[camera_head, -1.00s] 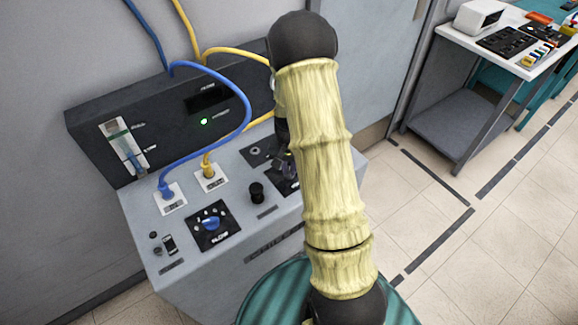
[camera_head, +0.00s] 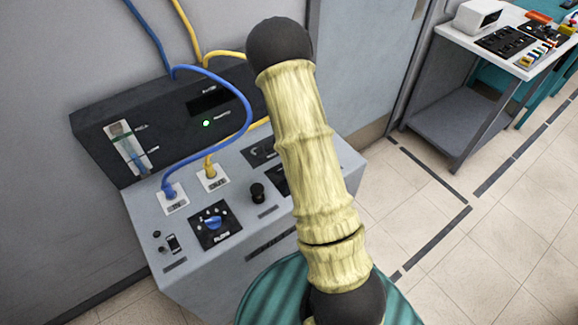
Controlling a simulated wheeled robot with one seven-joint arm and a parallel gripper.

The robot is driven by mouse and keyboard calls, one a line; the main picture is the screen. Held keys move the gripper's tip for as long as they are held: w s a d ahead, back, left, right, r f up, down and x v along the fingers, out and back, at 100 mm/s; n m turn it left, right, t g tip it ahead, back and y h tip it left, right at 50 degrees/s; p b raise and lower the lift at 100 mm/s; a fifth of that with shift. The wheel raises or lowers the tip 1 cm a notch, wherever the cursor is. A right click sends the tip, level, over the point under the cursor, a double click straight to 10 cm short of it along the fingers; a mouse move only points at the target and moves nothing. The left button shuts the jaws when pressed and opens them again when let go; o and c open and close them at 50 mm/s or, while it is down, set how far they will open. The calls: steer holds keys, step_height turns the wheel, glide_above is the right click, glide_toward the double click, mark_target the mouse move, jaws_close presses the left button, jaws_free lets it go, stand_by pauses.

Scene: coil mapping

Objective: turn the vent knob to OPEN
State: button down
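The console (camera_head: 185,265) is a grey cabinet with a sloped control top. A blue knob (camera_head: 213,222) sits on a black dial panel at the front of that top. A plain black knob (camera_head: 257,192) stands to its right. Another black panel (camera_head: 264,151) lies farther back, and a further one (camera_head: 281,183) is partly covered by my arm. The labels are too small to read, so I cannot tell which control is the vent knob or where it points. My gripper is hidden behind my pale yellow arm.
A blue hose (camera_head: 246,95) and a yellow hose (camera_head: 208,160) plug into the console top. A dark back panel (camera_head: 90,125) with a green light and a gauge stands behind. A white table (camera_head: 532,72) with equipment stands at the right, with open tiled floor between.

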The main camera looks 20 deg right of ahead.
steer(key=shift+w+r, duration=0.1)
stand_by(0.4)
steer(key=c, duration=1.5)
jaws_free()
steer(key=shift+o, duration=0.2)
step_height(320, 180, up, 17)
steer(key=shift+r, duration=0.15)
